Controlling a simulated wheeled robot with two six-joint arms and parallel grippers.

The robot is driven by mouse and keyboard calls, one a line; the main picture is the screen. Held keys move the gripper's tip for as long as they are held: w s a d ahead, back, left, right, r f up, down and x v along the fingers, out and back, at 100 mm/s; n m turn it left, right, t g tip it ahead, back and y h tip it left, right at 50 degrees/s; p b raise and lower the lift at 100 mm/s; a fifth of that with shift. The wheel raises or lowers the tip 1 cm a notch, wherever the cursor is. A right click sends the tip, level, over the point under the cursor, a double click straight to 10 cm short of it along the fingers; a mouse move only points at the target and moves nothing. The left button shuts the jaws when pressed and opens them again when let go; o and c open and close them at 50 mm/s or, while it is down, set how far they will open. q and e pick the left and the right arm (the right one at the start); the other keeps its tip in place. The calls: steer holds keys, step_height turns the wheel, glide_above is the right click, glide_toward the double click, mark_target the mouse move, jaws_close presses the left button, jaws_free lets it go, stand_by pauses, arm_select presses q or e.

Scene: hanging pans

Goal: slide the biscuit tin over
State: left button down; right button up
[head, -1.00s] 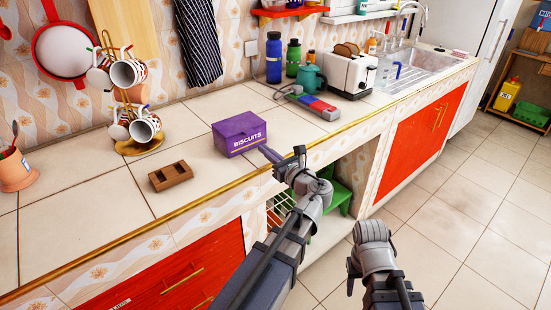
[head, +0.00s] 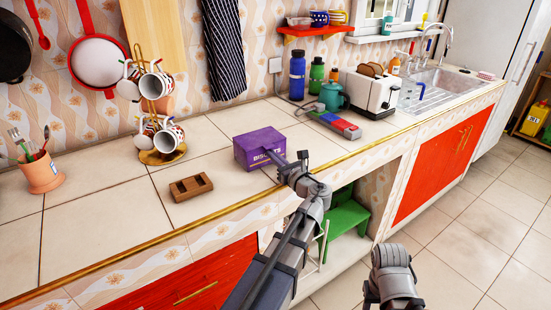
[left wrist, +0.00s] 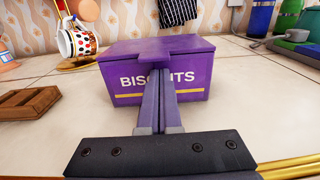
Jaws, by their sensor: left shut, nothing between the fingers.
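The biscuit tin (head: 254,145) is a closed purple box lettered BISCUITS, upright on the tiled counter near its front edge. It fills the middle of the left wrist view (left wrist: 115,82). My left gripper (head: 272,156) is shut and empty, its fingers pointing at the tin's front face. In the left wrist view the shut fingers (left wrist: 160,92) reach the middle of that face, just below the lid's lip, and cover part of the lettering. Whether they touch the tin is hard to tell. Part of my right arm shows at the lower right, but its gripper is not visible.
A brown wooden block (head: 191,187) with hollows lies left of the tin. A mug stand (head: 160,157) is behind it. A grey, red and blue item (head: 334,124), teal kettle (head: 332,96) and toaster (head: 370,91) stand to the right. Bare tiles lie right beside the tin.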

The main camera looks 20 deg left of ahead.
arm_select(q)
steer(key=x, duration=3.3)
steer(key=shift+w+a, duration=0.1)
steer(key=shift+a, duration=0.05)
steer(key=v, duration=1.4)
